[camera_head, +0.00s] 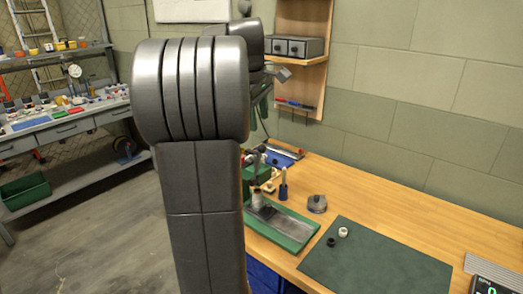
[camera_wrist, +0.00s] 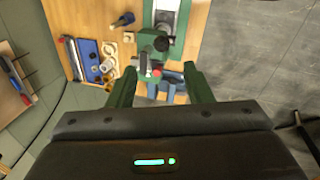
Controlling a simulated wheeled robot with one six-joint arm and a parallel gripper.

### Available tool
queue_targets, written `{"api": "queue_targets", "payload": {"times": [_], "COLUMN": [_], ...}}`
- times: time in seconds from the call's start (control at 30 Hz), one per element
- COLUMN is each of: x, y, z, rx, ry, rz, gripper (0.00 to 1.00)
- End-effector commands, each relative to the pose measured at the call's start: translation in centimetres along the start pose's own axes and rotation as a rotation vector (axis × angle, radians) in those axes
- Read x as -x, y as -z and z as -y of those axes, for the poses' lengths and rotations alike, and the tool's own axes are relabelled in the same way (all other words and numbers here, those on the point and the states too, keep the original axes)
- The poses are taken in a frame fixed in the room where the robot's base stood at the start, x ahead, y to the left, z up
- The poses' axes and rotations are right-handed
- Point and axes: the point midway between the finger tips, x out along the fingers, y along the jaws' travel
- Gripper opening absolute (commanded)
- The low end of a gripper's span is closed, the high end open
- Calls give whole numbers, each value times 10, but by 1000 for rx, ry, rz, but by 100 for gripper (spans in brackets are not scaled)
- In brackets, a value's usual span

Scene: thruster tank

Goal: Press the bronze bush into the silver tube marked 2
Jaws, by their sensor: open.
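My gripper (camera_wrist: 160,69) is open in the wrist view, its two green fingers wide apart with nothing held between them. A green press-like fixture (camera_wrist: 152,42) with a dark round knob shows beyond the fingertips, on the wooden bench. Its base or tray (camera_head: 290,240) shows in the head view, partly behind my arm. A pale silvery cylinder (camera_head: 257,194) stands at the tray's far end. I cannot make out a number on it. No part is clearly the bronze bush; small tan pieces (camera_wrist: 108,66) lie by a blue tray (camera_wrist: 84,58).
A green mat (camera_head: 375,262) holds a black ring (camera_head: 331,242) and a white ring (camera_head: 343,232). A round grey metal part (camera_head: 317,204) and a blue-handled tool (camera_head: 283,187) stand near the tray. A wall lies behind the bench. The mat is mostly clear.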

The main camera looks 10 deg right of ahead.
Motion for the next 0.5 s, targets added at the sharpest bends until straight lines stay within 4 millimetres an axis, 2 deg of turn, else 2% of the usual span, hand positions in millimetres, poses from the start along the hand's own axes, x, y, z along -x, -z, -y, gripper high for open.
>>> {"api": "queue_targets", "payload": {"times": [0.17, 0.5], "x": [-22, -94], "y": [0, 0], "z": [1, 1], "rx": [0, -1], "ry": [5, 5], "rz": [3, 3], "gripper": [46, 46]}}
